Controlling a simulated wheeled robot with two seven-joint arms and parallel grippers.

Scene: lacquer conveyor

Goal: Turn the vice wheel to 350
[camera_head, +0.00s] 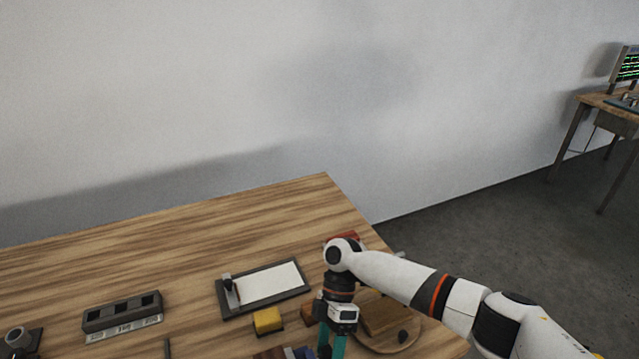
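I cannot pick out a vice wheel with certainty. A dark device with a round grey knob (18,338) stands at the lower left edge, partly cut off; I cannot tell if it is the vice. My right arm comes in from the right, and its gripper (331,350) points down at the bottom of the view beside a round wooden board. Its teal fingers show, but their tips are cut off by the frame, so I cannot tell their opening or whether they hold anything. My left gripper is not in view.
On the wooden table (170,240) are a three-slot grey block (122,315) with a number label, a clipboard-like tray with a white sheet (265,284), a yellow block (267,320) and the round board (412,335). The table's back is clear. A second desk (600,102) stands far right.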

